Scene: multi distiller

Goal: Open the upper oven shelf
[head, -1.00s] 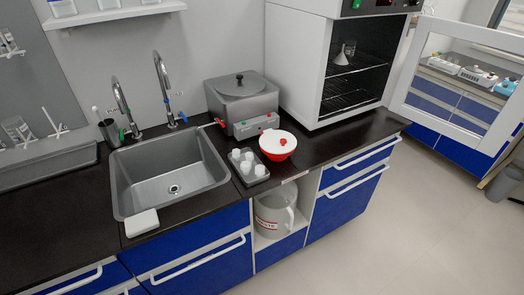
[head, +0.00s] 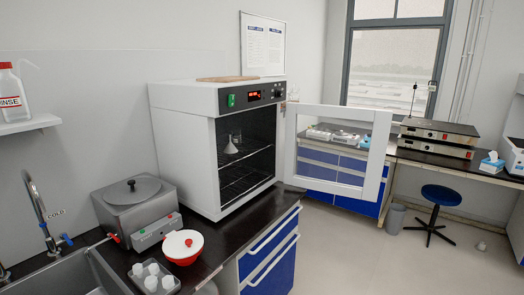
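The oven (head: 185,150) is a white box with a dark control strip on top, standing on the black counter. Its glass-paned door (head: 338,150) is swung wide open to the right. Inside, the upper shelf (head: 245,156) is a wire rack with a clear funnel-shaped glass piece (head: 232,145) on it. A lower wire rack (head: 243,186) sits beneath it. Both racks appear to be inside the oven cavity. My gripper is not in view.
Left of the oven stand a grey water bath (head: 133,205), a red bowl with a white lid (head: 183,246) and a tray of white cups (head: 153,279). A sink (head: 75,275) is at lower left. A blue stool (head: 440,196) stands right. Floor before the door is clear.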

